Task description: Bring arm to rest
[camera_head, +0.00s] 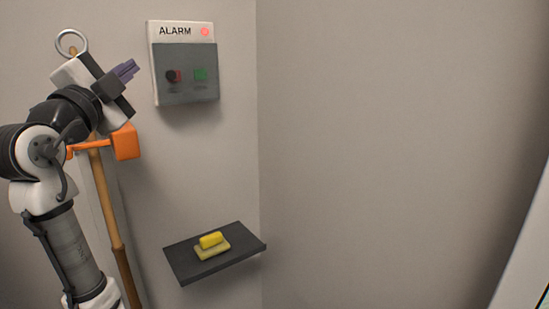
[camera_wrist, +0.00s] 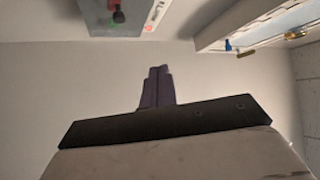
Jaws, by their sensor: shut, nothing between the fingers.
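My arm reaches up along the left side of the head view. My gripper (camera_head: 126,71) is raised in front of the wall, just left of the alarm box, with its purple fingers together and nothing between them. In the wrist view the gripper (camera_wrist: 158,75) also shows its fingers closed against a bare wall.
An alarm box (camera_head: 184,88) with a lit red lamp, a dark red button and a green button hangs on the wall. A wooden pole (camera_head: 117,250) with a ring and an orange block (camera_head: 126,142) stand close to my arm. A dark shelf (camera_head: 188,266) holds a yellow object (camera_head: 212,244).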

